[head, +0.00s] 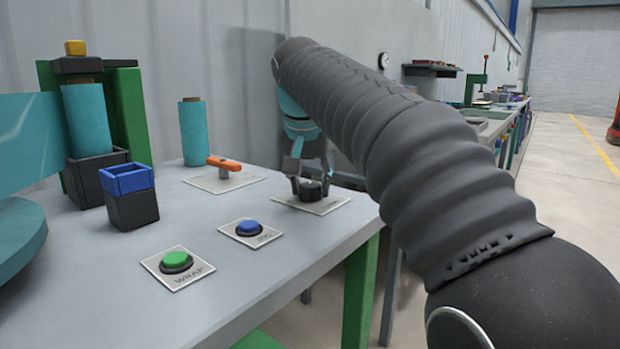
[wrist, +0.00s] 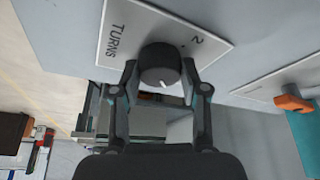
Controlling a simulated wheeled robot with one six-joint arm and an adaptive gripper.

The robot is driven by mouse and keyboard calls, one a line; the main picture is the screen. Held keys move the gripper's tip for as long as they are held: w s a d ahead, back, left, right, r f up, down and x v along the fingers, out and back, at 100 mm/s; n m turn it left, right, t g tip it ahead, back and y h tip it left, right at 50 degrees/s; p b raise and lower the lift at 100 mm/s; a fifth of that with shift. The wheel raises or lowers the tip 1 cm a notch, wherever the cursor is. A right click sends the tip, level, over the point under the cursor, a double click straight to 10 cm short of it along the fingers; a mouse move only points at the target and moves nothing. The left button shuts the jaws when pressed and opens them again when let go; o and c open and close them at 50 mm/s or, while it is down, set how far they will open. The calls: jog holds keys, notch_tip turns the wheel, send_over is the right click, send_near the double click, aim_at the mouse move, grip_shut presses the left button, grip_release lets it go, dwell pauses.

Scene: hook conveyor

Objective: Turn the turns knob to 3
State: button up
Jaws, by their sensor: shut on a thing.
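The black turns knob (head: 311,191) stands on a pale plate (head: 327,207) near the right edge of the grey table. In the wrist view the knob (wrist: 159,66) sits between the fingertips of my gripper (wrist: 160,74), which is shut on its sides. The gripper (head: 310,183) reaches down to it from above in the head view. The plate (wrist: 133,22) reads "TURNS", with a "2" at its upper right. A short white mark shows on the knob's lower part in the wrist view. Other numbers are not visible.
An orange lever (head: 225,163), a blue button (head: 248,228) and a green "WRAP" button (head: 175,260) are on the table (head: 230,285). A dark box with a blue rim (head: 133,208) and a teal roll (head: 193,133) stand further left. The wall is close behind.

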jog(key=n+y+p, duration=0.1)
jog(key=n, duration=0.1)
jog(key=n+p, duration=0.1)
jog(key=n, duration=0.1)
jog(key=shift+d+r+y+p, duration=0.1)
jog(key=shift+r+y+p, duration=0.05)
jog(key=shift+y+p, duration=0.2)
jog(key=shift+n+g+y+p, duration=0.25)
jog(key=shift+n+y+p, duration=0.3)
jog(key=shift+n, duration=0.7)
jog(key=shift+n+g+y+p, duration=0.3)
jog(key=shift+n+p, duration=0.35)
jog(key=shift+n, duration=0.6)
jog(key=shift+f, duration=0.2)
jog(key=o, duration=1.1)
jog(key=shift+o, duration=0.2)
jog(key=shift+r, duration=0.15)
jog(key=v, duration=1.1)
jog(key=shift+s+d+r, duration=0.15)
jog(key=shift+d+r, duration=0.05)
jog(key=shift+r, duration=0.15)
